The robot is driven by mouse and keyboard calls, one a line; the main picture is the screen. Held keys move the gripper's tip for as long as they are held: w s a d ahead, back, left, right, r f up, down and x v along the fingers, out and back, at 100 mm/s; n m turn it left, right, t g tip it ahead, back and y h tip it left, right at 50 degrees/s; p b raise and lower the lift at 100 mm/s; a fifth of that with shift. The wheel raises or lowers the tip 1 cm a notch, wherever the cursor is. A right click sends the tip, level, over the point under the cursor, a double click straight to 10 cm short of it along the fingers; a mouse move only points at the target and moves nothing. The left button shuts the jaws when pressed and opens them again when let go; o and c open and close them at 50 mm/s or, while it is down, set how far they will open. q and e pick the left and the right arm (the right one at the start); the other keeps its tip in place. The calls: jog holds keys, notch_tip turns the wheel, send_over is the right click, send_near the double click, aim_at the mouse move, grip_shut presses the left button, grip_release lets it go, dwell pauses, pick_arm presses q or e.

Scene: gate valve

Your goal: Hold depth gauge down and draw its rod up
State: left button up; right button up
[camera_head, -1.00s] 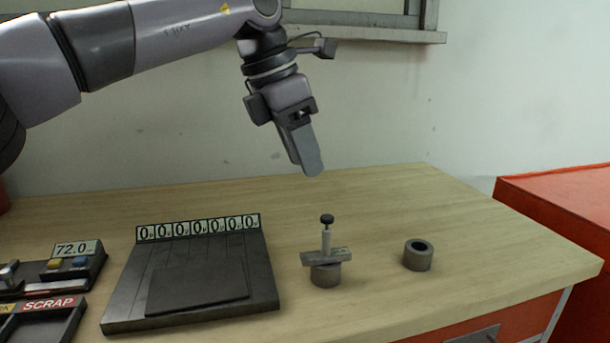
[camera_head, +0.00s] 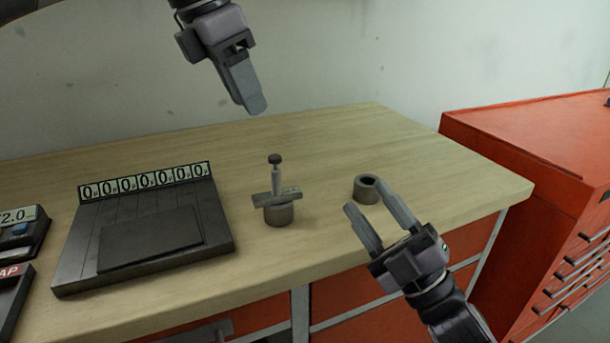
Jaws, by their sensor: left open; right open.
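The depth gauge (camera_head: 276,194) stands upright on a grey cylindrical block (camera_head: 279,215) on the workbench. Its flat crossbar lies across the top of the block, and its rod rises above the bar to a dark knob (camera_head: 274,158). My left gripper (camera_head: 254,108) hangs in the air above and behind the gauge, fingers pointing down, apart from it. It is seen from the side. My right gripper (camera_head: 374,220) is at the bench's front edge, right of the gauge, with its two fingers spread and nothing between them.
A grey ring-shaped block (camera_head: 367,189) with a hole stands just beyond my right gripper's fingers. A dark device with a row of zero digits (camera_head: 145,225) lies left of the gauge. A red drawer cabinet (camera_head: 530,150) stands at the right. The back of the bench (camera_head: 330,140) is clear.

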aim_at(280, 179)
jog(key=w+a+r+n+g+y, duration=0.1)
jog(key=a+r+n+g+y, duration=0.2)
jog(key=n+g, duration=0.45)
jog(key=a+n+g+y, duration=0.35)
jog(key=a+n, duration=0.25)
jog(key=n, duration=0.4)
jog(key=w+n+h, duration=0.2)
jog(key=n, duration=0.1)
jog(key=w+f+n+g+h, duration=0.1)
jog(key=w+n+h, duration=0.1)
jog(key=n+h, duration=0.1)
jog(key=w+f+n+g+h, duration=0.1)
jog(key=w+n+h, duration=0.2)
jog(key=n, duration=0.2)
jog(key=shift+n+h, duration=0.25)
jog(key=shift+x, duration=3.5)
